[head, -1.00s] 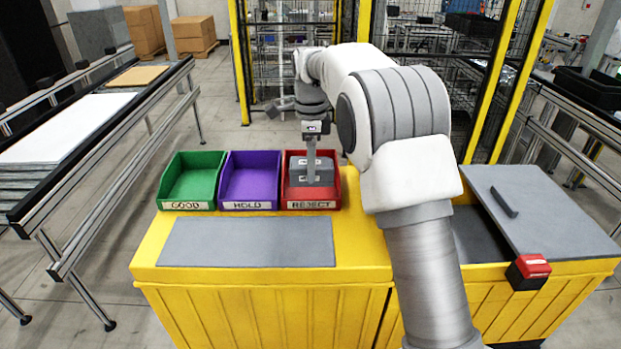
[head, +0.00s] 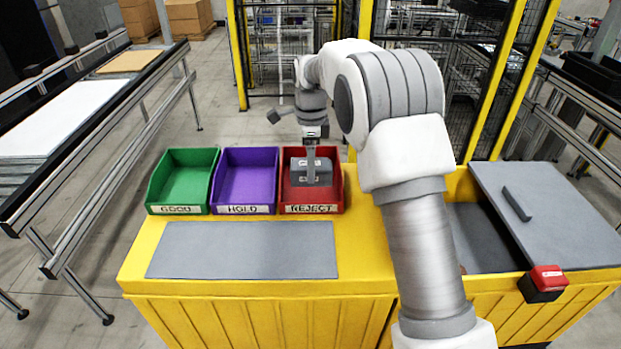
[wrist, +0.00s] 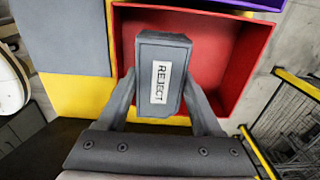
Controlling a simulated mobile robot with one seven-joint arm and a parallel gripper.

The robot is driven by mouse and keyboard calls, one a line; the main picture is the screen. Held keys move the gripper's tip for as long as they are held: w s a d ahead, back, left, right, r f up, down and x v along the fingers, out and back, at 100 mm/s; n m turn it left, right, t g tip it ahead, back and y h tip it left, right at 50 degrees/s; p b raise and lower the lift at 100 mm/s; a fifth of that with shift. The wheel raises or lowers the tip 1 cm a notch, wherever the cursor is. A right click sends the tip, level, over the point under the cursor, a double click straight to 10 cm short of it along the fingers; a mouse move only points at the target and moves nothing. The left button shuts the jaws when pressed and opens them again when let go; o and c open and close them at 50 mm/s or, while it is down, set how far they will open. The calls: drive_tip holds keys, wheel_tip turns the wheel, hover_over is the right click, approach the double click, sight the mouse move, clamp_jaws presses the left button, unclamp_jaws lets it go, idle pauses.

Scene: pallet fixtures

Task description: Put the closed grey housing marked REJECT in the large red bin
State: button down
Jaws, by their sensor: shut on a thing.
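The grey housing (head: 322,171) is closed and has a white REJECT label, which reads clearly in the wrist view (wrist: 161,83). My gripper (head: 311,178) is shut on it, with one finger on each side of the housing (wrist: 160,100). The large red bin (head: 314,209), labelled REJECT on its front, is below and around the housing in the head view. In the wrist view the red bin (wrist: 240,85) spreads behind and to the right of the housing. I cannot tell whether the housing touches the bin floor.
A purple HOLD bin (head: 246,210) and a green GOOD bin (head: 182,210) stand left of the red bin, both empty. A grey mat (head: 243,250) lies in front on the yellow bench. A sliding grey lid (head: 550,215) and a small red box (head: 546,279) are at the right.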

drive_tip(key=shift+f, duration=2.5)
drive_tip(key=shift+c, duration=0.2)
unclamp_jaws()
drive_tip(key=shift+r, duration=0.1)
wheel_tip(320, 180, up, 12)
drive_tip(key=shift+r, duration=0.1)
